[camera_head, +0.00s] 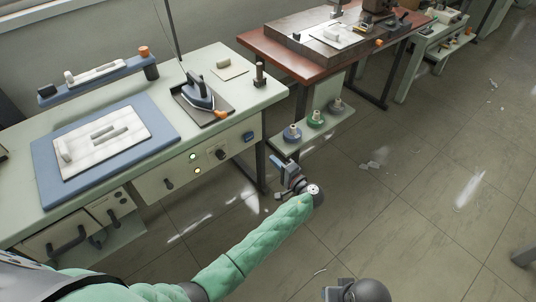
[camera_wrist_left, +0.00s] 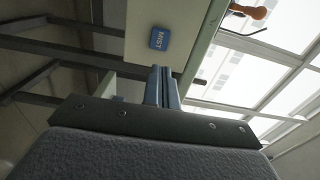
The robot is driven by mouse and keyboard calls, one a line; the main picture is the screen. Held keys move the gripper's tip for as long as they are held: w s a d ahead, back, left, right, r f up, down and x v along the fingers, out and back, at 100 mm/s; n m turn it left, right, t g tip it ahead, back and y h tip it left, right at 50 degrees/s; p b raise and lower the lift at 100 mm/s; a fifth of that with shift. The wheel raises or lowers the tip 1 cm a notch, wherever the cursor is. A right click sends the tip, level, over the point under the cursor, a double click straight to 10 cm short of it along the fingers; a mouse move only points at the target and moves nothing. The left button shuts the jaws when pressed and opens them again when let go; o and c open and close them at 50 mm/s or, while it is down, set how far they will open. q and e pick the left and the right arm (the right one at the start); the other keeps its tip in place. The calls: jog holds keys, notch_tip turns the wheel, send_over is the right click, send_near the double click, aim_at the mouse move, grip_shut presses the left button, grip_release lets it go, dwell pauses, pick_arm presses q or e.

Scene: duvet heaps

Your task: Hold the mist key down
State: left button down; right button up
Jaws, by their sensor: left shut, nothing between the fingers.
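The mist key is a blue square button (camera_head: 248,136) on the front panel of the pale green ironing bench, near its right end. In the left wrist view the key (camera_wrist_left: 159,39) shows the word MIST and lies just beyond the fingertips. My left gripper (camera_head: 280,172) is in front of the bench's right end, lower than the key and to its right. In the left wrist view its two fingers (camera_wrist_left: 162,72) are together and empty, pointing toward the key. A gap appears between fingertips and key.
The bench top (camera_head: 225,97) carries an iron (camera_head: 197,92) and a blue pad (camera_head: 45,165) with folded cloth. Two lit lamps and a dark knob (camera_head: 221,154) sit on the panel. Floor to the right is open.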

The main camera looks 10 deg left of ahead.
aim_at(250, 138)
pick_arm(q)
jog(key=x, duration=1.2)
jog(key=shift+w+a, duration=0.3)
pick_arm(e)
jog(key=shift+w+a+f, duration=0.1)
jog(key=shift+a+f, duration=0.15)
pick_arm(q)
jog(key=shift+a+f, duration=0.1)
pick_arm(e)
jog(key=shift+f, duration=0.1)
